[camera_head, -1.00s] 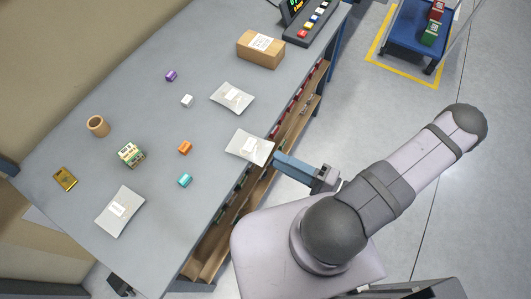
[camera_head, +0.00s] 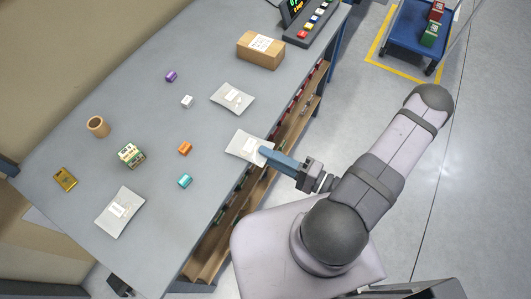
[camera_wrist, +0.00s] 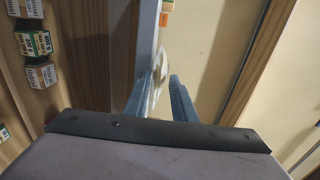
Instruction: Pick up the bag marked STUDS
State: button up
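Three pale, flat bags with white labels lie on the grey table in the head view: one at the table's front edge (camera_head: 241,145), one further back (camera_head: 232,98) and one at the lower left (camera_head: 120,212). The print is too small to read, so I cannot tell which is marked STUDS. My gripper (camera_head: 264,152) has its blue fingertips at the right corner of the front-edge bag. In the wrist view the fingers (camera_wrist: 164,78) stand apart, with part of a white bag (camera_wrist: 158,85) showing between them. I cannot tell whether they touch it.
The table (camera_head: 70,150) also holds a cardboard box (camera_head: 261,49), a round brown container (camera_head: 97,126), a green-and-white box (camera_head: 131,155), a yellow item (camera_head: 65,179) and several small coloured blocks. Wooden shelves (camera_head: 215,254) run below the front edge. Floor lies to the right.

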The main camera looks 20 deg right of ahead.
grip_shut()
notch_tip(320, 180, up, 2)
jog(key=shift+r+p, duration=0.25)
jog(key=shift+p, duration=0.95)
jog(key=s+d+r+p, duration=0.5)
jog(key=s+d, duration=0.5)
